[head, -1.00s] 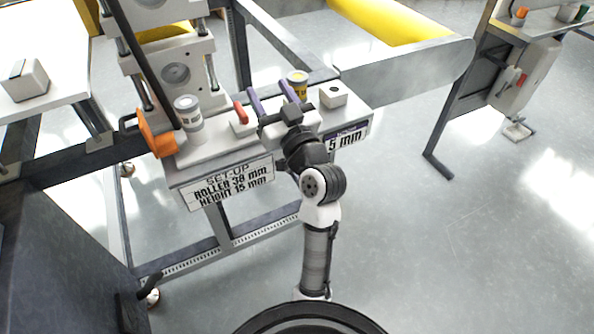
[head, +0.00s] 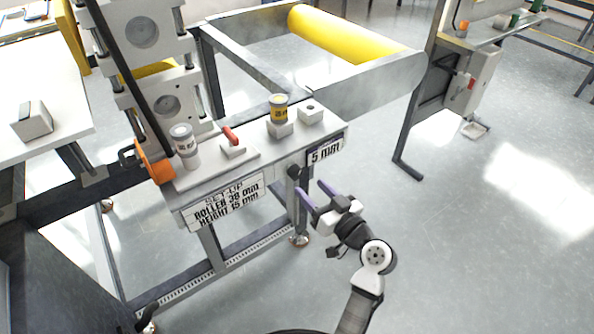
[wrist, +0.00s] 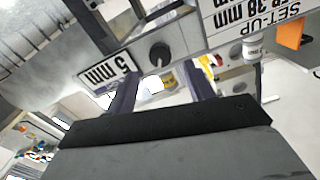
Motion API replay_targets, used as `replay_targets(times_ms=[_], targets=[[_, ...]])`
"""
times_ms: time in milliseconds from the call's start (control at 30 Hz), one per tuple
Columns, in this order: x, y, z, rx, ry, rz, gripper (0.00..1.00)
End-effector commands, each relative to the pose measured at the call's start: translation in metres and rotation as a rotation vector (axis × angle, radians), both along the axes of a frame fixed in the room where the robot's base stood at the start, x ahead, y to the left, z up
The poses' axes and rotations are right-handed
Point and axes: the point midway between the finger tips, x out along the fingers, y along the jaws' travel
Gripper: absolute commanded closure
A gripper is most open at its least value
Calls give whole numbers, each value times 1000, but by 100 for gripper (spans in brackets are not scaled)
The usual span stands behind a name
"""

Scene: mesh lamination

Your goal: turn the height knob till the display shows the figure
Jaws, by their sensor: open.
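The black height knob (head: 293,171) sits on the front face of the white machine box, left of the display (head: 325,150), which reads "5 mm". The knob also shows in the wrist view (wrist: 160,54), with the display (wrist: 105,73) beside it. A set-up card (head: 226,203) on the same face reads roller 38 mm, height 15 mm. My gripper (head: 311,187) is open and empty, its purple fingers pointing toward the box front, just right of and below the knob. In the wrist view the knob appears between and beyond the fingers (wrist: 158,80), apparently not touched.
On the box top stand a yellow-labelled can (head: 279,108), a small white block (head: 311,113), a red-handled switch (head: 231,137) and a grey-white can (head: 184,146). A yellow roller (head: 345,34) lies behind in the frame.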

Motion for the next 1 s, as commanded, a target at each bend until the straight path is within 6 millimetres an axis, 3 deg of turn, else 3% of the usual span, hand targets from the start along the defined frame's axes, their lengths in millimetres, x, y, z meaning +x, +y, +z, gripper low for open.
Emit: replay_targets(times_ms=[300,767,1000], targets=[[47,34,2,-1,0,1,47],[58,43,0,-2,0,-1,47],[58,43,0,-1,1,0,76]])
